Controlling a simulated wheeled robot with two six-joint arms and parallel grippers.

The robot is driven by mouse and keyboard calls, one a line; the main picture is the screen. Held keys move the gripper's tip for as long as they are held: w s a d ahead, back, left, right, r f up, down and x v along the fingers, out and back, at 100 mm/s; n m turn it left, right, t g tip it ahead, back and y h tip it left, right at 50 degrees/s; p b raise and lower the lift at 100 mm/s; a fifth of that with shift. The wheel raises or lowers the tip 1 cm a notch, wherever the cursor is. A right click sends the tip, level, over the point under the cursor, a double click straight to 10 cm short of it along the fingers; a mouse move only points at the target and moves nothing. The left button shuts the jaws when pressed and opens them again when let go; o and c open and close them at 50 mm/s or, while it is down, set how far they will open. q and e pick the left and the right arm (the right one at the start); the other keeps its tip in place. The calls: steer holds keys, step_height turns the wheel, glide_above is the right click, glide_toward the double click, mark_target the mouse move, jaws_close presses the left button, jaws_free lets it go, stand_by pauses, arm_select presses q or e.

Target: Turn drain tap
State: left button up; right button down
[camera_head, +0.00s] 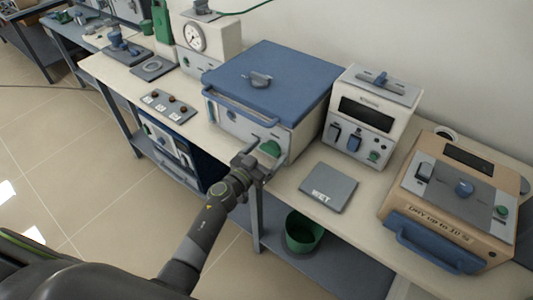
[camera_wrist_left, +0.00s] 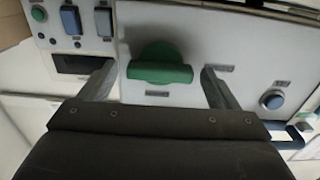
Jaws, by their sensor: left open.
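The drain tap, a green knob (camera_head: 270,147), is on the front of a white box with a blue lid (camera_head: 270,75), at its right end. In the left wrist view the green tap (camera_wrist_left: 160,66) has a rounded back and a wide bar-like front edge. My left gripper (camera_head: 258,158) is close in front of the tap. In the left wrist view its open fingers (camera_wrist_left: 158,82) stand to either side of the tap, with gaps on both sides and nothing held. I cannot tell how deep the fingers reach. My right gripper is not in view.
A white unit with switches (camera_head: 368,120) stands right of the box, with a grey "WET" plate (camera_head: 329,188) in front. A tan box with a blue handle (camera_head: 455,200) is further right. A green bucket (camera_head: 303,232) is on the lower shelf. A blue button (camera_wrist_left: 272,100) is right of the tap.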

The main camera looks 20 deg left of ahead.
arm_select(q)
steer(key=c, duration=1)
